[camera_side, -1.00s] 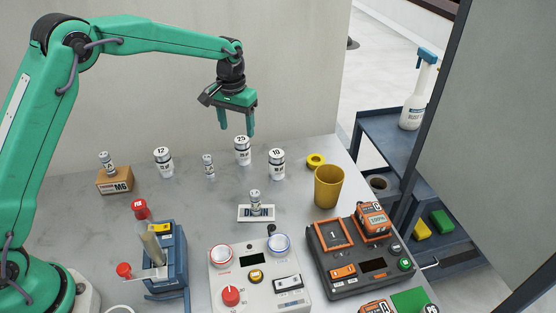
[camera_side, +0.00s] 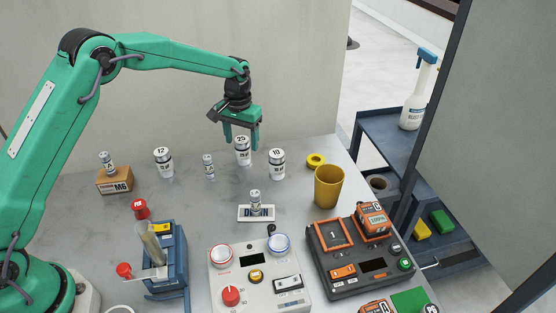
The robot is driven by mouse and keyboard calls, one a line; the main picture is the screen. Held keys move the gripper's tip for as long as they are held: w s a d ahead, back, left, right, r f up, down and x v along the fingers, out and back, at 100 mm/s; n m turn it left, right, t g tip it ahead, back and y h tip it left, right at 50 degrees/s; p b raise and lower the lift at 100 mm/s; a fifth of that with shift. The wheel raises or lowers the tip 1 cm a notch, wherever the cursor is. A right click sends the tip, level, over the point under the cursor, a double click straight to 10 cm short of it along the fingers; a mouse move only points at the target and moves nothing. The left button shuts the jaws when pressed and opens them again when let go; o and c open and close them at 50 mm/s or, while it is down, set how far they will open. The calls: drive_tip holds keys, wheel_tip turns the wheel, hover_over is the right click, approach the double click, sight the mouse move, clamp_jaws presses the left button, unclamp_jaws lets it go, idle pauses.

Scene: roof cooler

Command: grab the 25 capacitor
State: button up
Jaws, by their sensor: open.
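The 25 capacitor (camera_side: 243,153) is a white cylinder with a dark band and "25" on its top. It stands upright at the back of the grey bench, between a small capacitor and the 10 capacitor (camera_side: 277,163). My gripper (camera_side: 241,140) is open and points down, its green fingers around the top of the 25 capacitor in the picture. Whether the fingers touch it I cannot tell. The 12 capacitor (camera_side: 164,162) stands further left.
Small capacitors stand at centre (camera_side: 208,167), on a brown box (camera_side: 115,182) and on a white plate (camera_side: 256,212). A yellow cup (camera_side: 328,187) and yellow tape roll (camera_side: 316,160) are to the right. A white control box (camera_side: 262,290) and dark charger (camera_side: 360,260) fill the front.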

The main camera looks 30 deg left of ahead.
sight(242, 151)
drive_tip(key=shift+f, duration=2.6)
drive_tip(key=c, duration=1.1)
drive_tip(key=shift+c, duration=0.2)
drive_tip(key=shift+r, duration=0.2)
drive_tip(key=shift+r, duration=0.5)
drive_tip(key=r, duration=0.3)
drive_tip(key=shift+s+d+r, duration=0.15)
drive_tip(key=shift+s+d, duration=0.05)
drive_tip(key=shift+d, duration=0.05)
drive_tip(key=s+d+r, duration=0.6)
drive_tip(key=d, duration=0.3)
drive_tip(key=shift+s+r, duration=0.2)
